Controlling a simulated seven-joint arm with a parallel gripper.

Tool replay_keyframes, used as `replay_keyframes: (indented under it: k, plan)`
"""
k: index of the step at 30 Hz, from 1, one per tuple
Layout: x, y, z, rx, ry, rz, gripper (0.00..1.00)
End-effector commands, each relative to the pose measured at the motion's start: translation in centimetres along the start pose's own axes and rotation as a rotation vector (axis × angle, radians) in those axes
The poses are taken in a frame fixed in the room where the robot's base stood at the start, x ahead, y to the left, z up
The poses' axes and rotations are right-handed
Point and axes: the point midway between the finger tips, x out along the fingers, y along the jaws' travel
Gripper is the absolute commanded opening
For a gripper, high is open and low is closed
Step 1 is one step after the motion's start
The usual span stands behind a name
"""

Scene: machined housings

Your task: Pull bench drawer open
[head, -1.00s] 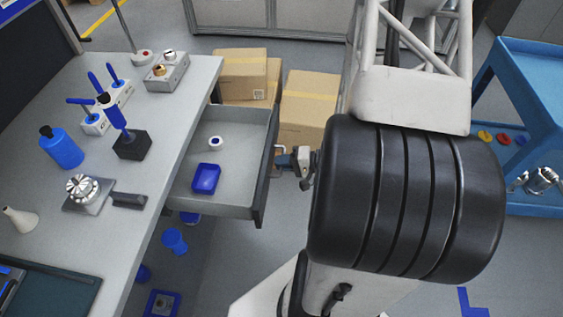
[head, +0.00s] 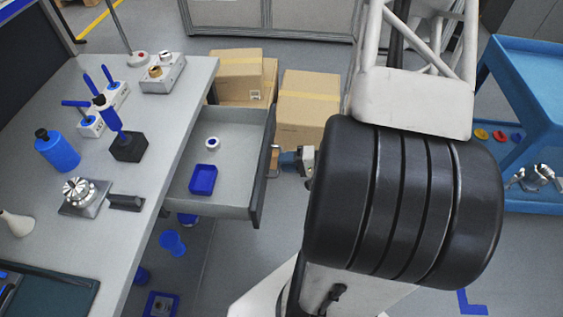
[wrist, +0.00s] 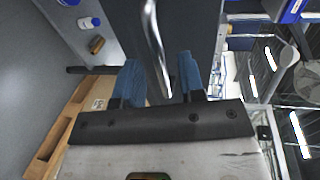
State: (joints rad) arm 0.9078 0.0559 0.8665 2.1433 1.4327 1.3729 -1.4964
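The bench drawer (head: 234,118) stands pulled out from the bench, its grey inside showing. My gripper (head: 285,161) is just outside the handle, with a small gap in the head view. In the wrist view its blue fingers (wrist: 160,85) are spread apart, the handle's end showing between them without finger contact.
The grey bench top (head: 130,165) at the left carries a blue bottle (head: 58,151), a chuck fixture (head: 84,193) and blue-handled tools. Cardboard boxes (head: 308,105) stand behind the drawer. A blue cart (head: 530,100) is at the right. Floor shows below the drawer.

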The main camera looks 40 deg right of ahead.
Motion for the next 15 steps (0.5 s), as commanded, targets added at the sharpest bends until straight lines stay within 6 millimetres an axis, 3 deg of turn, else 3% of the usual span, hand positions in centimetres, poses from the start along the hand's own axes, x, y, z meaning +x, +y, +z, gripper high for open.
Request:
replay_keyframes:
  k: [15]
  plan:
    - [-4.4,0.0,-0.1,0.0,0.003,-0.001,0.37]
